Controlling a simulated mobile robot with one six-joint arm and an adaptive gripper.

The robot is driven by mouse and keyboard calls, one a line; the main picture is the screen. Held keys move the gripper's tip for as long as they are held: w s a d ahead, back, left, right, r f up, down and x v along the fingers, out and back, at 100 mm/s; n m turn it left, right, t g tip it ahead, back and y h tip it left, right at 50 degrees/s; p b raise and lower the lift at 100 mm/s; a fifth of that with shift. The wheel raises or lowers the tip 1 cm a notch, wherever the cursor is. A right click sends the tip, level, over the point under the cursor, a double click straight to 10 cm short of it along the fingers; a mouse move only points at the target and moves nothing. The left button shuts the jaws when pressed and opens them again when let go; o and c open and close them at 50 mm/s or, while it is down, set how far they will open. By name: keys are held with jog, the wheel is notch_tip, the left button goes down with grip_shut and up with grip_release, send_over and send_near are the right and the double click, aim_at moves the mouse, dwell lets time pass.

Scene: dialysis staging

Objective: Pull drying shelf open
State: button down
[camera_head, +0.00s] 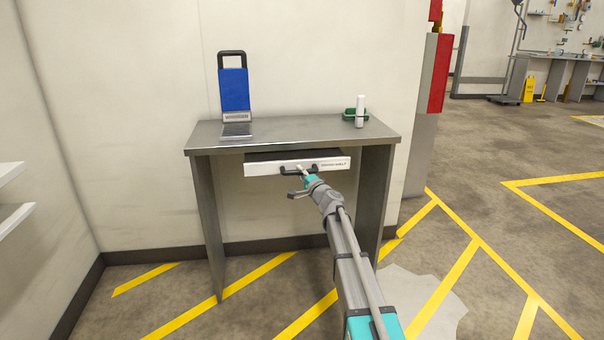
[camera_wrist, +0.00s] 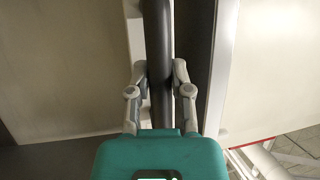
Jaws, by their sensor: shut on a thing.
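The drying shelf (camera_head: 270,168) is a white-fronted drawer with a dark inside, set under the metal table's top. Its front juts out a little past the table's front edge, and a strip of its dark inside shows. A dark bar handle (camera_head: 287,171) sits on the middle of its front. My gripper (camera_head: 301,173) reaches the handle from the front right. In the wrist view my gripper's two grey fingers (camera_wrist: 159,84) are closed on either side of the dark handle bar (camera_wrist: 158,35). The exact finger contact is small in the head view.
The grey metal table (camera_head: 300,127) stands against the wall. On it are a blue-backed device (camera_head: 235,90) at left, and a green tray (camera_head: 349,114) with a white bottle (camera_head: 360,112) at right. A grey post with a red panel (camera_head: 440,75) stands to the right. Floor in front is clear.

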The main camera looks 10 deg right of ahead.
jog(key=s, duration=2.1)
jog(key=shift+a, duration=0.15)
jog(key=c, duration=0.5)
grip_release()
jog(key=shift+c, duration=0.2)
jog(key=shift+s, duration=0.2)
